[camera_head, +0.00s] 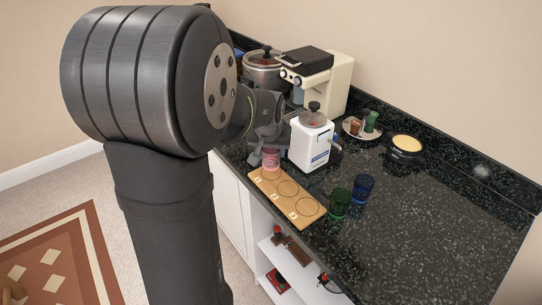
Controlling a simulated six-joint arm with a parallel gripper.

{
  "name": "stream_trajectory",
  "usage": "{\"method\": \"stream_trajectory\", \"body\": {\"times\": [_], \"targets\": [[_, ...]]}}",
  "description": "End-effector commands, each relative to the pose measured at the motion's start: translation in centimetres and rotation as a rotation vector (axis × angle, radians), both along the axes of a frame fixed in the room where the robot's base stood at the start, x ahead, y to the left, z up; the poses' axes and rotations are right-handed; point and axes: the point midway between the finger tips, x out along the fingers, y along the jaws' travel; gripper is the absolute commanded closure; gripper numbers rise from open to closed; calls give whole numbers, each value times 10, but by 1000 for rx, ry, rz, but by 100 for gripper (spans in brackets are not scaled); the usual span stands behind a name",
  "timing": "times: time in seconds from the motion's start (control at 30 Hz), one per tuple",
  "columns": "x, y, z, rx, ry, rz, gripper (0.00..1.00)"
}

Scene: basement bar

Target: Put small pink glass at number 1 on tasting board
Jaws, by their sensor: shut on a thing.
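The small pink glass (270,161) is upright at the far end of the wooden tasting board (318,218). My gripper (269,149) is shut on the glass from above, and its fingers partly hide the glass. The glass is over or on the far circle of the board; I cannot tell whether its base touches the wood. The board lies along the front edge of the dark counter and has three ringed spots with small number labels, too small to read surely. The middle and near circles are empty.
A green glass (340,200) and a blue glass (363,186) stand right of the board. A white machine (311,142) is close to the gripper's right. Behind are a coffee maker (335,78), a metal pot (263,72), a plate of small items (354,128) and a round tin (406,144). The right counter is clear.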

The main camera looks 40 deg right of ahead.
Motion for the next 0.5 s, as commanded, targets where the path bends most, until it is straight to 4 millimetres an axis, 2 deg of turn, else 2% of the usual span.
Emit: {"method": "stream_trajectory", "body": {"times": [0.1,0.17,0.5], "targets": [[0,0,-20,2,2,-1,82],[0,0,-25,2,1,-1,82],[0,0,-28,1,1,0,82]]}}
